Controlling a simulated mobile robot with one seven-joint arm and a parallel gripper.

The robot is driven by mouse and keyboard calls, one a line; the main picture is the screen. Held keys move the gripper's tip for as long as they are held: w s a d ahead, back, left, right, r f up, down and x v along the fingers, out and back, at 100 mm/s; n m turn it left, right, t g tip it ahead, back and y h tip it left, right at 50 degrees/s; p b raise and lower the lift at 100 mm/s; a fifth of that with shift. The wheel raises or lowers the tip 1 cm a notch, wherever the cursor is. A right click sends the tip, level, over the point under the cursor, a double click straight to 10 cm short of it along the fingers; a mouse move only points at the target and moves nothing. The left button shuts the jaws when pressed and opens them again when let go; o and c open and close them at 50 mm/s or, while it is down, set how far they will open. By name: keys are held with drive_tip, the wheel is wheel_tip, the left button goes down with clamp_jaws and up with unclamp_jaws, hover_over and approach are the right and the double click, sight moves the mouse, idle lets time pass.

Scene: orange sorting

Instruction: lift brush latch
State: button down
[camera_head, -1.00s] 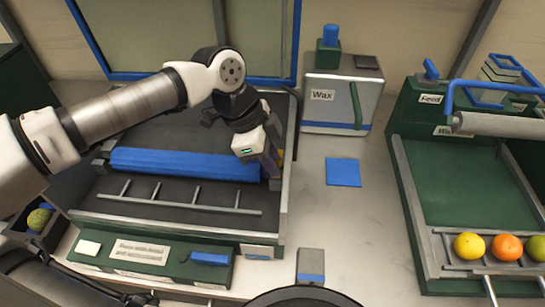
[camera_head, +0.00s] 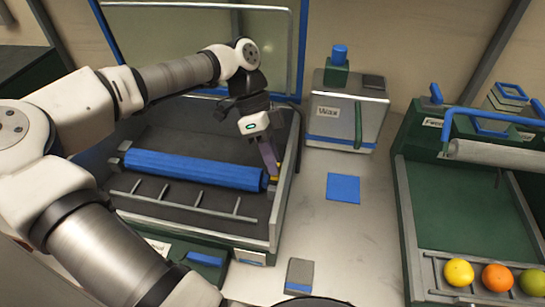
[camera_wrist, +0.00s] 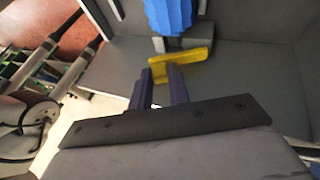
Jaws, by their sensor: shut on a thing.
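The blue brush roller (camera_head: 190,169) lies across the dark, grey-walled bin. A small yellow latch (camera_head: 273,180) is at its right end, by the bin's right wall. My gripper (camera_head: 272,168) points down at this end, with its purple fingers at the latch. In the wrist view, the yellow latch (camera_wrist: 181,66) lies across the tips of my gripper (camera_wrist: 163,72), which is shut on it. The blue brush end (camera_wrist: 170,15) is just beyond the latch. The fingers partly hide the latch in the head view.
The bin's right wall (camera_head: 287,185) stands close beside my gripper. A grey Wax box (camera_head: 335,108) and a flat blue square (camera_head: 343,188) are to the right. Further right is a green feed tray (camera_head: 455,205) with a yellow fruit (camera_head: 458,273) and an orange one (camera_head: 497,277).

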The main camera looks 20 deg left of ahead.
drive_tip(key=c, duration=1.3)
unclamp_jaws()
drive_tip(key=shift+r, duration=0.1)
drive_tip(key=p+v, duration=0.5)
drive_tip(key=v, duration=0.2)
drive_tip(key=shift+a+r, duration=0.15)
drive_tip(key=shift+o, duration=0.3)
drive_tip(key=shift+w, duration=0.1)
